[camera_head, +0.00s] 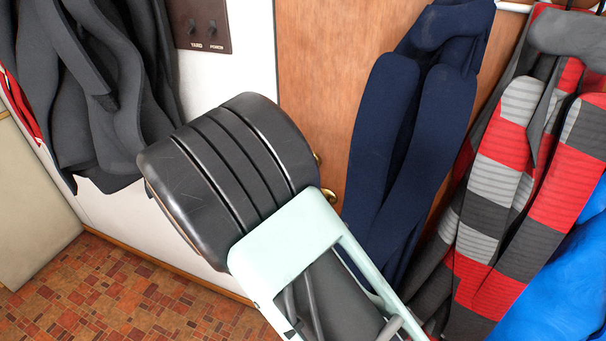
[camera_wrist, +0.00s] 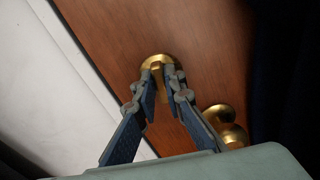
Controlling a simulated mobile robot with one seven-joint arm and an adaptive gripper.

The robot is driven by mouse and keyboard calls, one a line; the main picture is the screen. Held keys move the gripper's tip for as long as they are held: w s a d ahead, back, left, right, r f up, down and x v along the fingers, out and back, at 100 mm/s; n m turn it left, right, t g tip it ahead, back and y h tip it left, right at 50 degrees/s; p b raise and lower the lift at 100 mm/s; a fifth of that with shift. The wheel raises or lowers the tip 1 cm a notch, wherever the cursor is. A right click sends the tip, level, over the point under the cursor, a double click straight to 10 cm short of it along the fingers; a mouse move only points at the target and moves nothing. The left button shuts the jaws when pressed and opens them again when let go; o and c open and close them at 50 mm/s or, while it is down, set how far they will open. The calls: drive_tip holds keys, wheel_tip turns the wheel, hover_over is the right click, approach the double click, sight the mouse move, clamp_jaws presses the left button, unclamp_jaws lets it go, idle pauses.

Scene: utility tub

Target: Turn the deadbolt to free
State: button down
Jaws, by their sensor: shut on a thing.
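The brass deadbolt (camera_wrist: 157,61) is on the brown wooden door (camera_wrist: 205,50), and its round plate shows just beyond my fingertips in the wrist view. My gripper (camera_wrist: 161,82) is shut on the deadbolt's turn piece, which the fingers mostly hide, so its angle cannot be read. In the head view my own arm covers the gripper. Only small brass parts show beside the arm against the door (camera_head: 325,50).
A brass knob (camera_wrist: 228,125) sits close to my gripper on the right in the wrist view. A navy garment (camera_head: 400,130) hangs on the door, with a striped garment (camera_head: 500,190) farther right. A dark garment (camera_head: 95,90) and a switch plate (camera_head: 198,22) are at left.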

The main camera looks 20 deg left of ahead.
drive_tip(key=m+b, duration=0.5)
drive_tip(key=b, duration=0.4)
drive_tip(key=m+b, duration=0.5)
drive_tip(key=b, duration=0.5)
drive_tip(key=m+b, duration=0.5)
drive_tip(key=b, duration=0.5)
drive_tip(key=shift+d+f+m, duration=0.2)
drive_tip(key=shift+f+m, duration=0.15)
drive_tip(key=shift+m, duration=0.05)
drive_tip(key=shift+r, duration=0.1)
drive_tip(key=c, duration=2)
unclamp_jaws()
drive_tip(key=shift+r, duration=0.1)
